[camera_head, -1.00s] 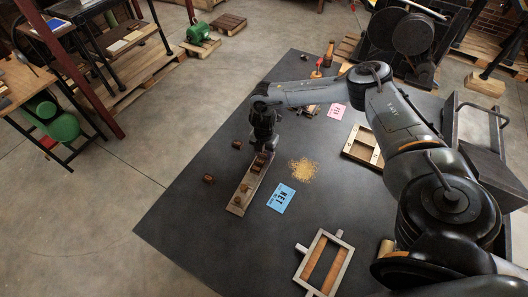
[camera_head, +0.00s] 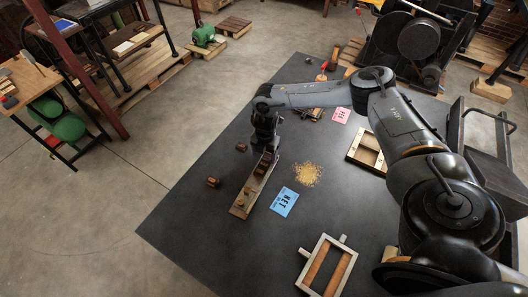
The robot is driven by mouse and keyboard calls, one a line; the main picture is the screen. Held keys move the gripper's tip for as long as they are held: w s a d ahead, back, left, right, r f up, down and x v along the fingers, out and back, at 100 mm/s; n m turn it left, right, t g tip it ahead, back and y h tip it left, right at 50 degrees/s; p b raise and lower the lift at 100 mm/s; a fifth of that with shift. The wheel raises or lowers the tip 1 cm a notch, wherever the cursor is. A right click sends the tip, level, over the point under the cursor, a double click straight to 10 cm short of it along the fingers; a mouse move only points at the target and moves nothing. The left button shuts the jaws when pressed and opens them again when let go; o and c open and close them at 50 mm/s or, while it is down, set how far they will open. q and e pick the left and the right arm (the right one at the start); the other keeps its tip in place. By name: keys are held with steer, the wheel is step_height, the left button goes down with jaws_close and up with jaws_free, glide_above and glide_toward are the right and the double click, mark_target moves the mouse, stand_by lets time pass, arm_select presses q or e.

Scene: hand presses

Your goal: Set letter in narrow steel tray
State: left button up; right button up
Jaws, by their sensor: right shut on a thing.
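The narrow steel tray (camera_head: 239,211) lies slanted on the dark table, left of the middle. Brown letter blocks (camera_head: 246,189) sit in it. A loose brown letter block (camera_head: 213,182) lies on the table left of the tray, and another small one (camera_head: 241,147) lies near its far end. My right gripper (camera_head: 266,150) points down over the far end of the tray. It is shut on a letter block, mostly hidden by the dark fingers; I cannot tell whether that block touches the tray. My left gripper is not in view.
A blue printed card (camera_head: 284,201) and a yellowish scattered pile (camera_head: 307,174) lie right of the tray. A frame with wooden bars (camera_head: 345,257) is at the front, a wooden box (camera_head: 357,151) and pink card (camera_head: 341,116) farther back. The table's left front is clear.

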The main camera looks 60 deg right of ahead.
mark_target(268, 157)
steer(key=shift+s+d+f, duration=0.35)
steer(key=shift+s+f, duration=0.25)
steer(key=shift+f, duration=0.15)
steer(key=shift+r, duration=0.25)
step_height(268, 157, up, 13)
steer(key=p, duration=0.1)
steer(key=shift+s+a, duration=0.15)
steer(key=shift+a, duration=0.2)
